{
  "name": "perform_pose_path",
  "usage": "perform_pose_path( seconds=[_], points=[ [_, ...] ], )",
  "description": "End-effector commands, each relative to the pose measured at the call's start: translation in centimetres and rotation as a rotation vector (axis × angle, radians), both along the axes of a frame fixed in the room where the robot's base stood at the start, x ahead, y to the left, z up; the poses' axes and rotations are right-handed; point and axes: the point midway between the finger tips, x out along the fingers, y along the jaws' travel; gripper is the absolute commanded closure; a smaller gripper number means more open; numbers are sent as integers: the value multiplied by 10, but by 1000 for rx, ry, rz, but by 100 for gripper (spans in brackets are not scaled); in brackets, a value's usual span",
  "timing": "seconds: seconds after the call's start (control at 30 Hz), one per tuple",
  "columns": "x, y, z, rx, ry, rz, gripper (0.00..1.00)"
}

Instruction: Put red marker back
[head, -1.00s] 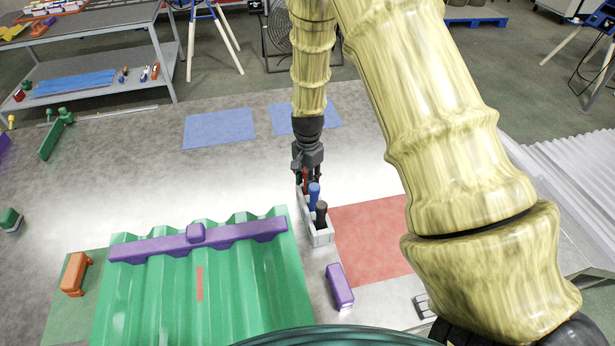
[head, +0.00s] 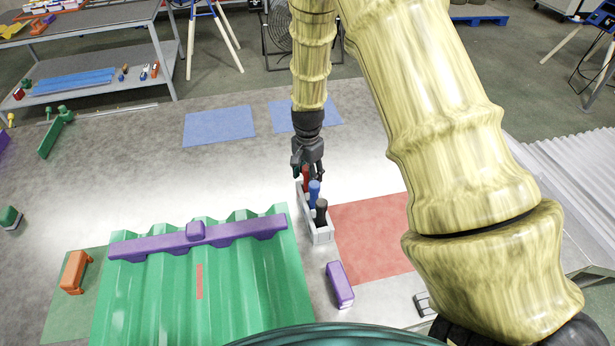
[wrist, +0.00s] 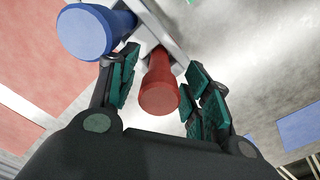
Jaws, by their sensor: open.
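The red marker (head: 306,179) stands in the far end of a light grey holder (head: 324,236). In the wrist view the red marker (wrist: 159,86) sits between the two open fingers, with space visible on both sides. My gripper (head: 308,174) is open, just above and around the marker's top. A blue marker (head: 314,193) stands beside it in the holder, and a black marker (head: 321,212) stands at the near end. The blue marker also shows close to the left finger in the wrist view (wrist: 86,32).
A green corrugated sheet (head: 165,300) with a purple bar (head: 150,245) across it lies to the left. A purple block (head: 340,284) lies near the holder. A red mat (head: 370,238) is to the right. Blue mats (head: 219,127) lie behind on bare table.

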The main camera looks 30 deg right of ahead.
Motion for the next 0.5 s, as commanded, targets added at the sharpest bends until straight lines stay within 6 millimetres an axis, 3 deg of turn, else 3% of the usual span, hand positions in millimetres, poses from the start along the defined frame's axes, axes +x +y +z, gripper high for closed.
perform_pose_path(
  seconds=[0.5],
  points=[
    [1,0,64,-1,-3,0,51]
  ],
)
